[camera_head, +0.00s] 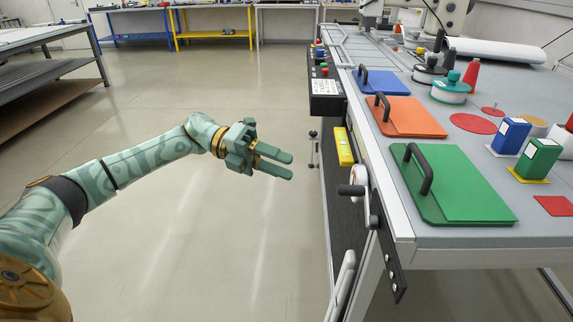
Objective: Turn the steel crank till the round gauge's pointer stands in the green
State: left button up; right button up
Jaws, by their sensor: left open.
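The crank (351,190) is on the near side face of the workbench, with a black grip sticking out to the left. A round white gauge (358,175) sits just behind and above the crank grip. Its face is seen at a steep angle, and I cannot tell where its pointer or green zone is. My left gripper (291,166) is open and empty, over the floor to the left of the crank and clear of it. Its two green fingers point right, toward the bench side. My right gripper is out of view.
The workbench (405,250) fills the right side, with green (465,195), orange (415,118) and blue (385,84) handled lids on top. A yellow block (344,147) and a black control box (325,90) are on its side. The floor (200,250) to the left is clear.

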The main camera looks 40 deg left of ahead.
aim_at(341, 190)
pick_arm(q)
jog(key=s+n+t+p, duration=0.4)
jog(key=s+n+p, duration=0.65)
jog(key=n, duration=0.75)
jog(key=w+d+n, duration=0.2)
jog(key=w+d, duration=0.2)
jog(key=w+d+f+n+t+b, duration=0.1)
jog(key=w+d+n, duration=0.2)
jog(key=w+d, duration=0.1)
jog(key=w+d+f+n+t+y, duration=0.1)
jog(key=w+d+n, duration=0.1)
jog(key=w+d, duration=0.2)
jog(key=shift+w+d+n+b, duration=0.35)
jog(key=shift+w+n+b, duration=0.05)
jog(key=shift+w, duration=0.1)
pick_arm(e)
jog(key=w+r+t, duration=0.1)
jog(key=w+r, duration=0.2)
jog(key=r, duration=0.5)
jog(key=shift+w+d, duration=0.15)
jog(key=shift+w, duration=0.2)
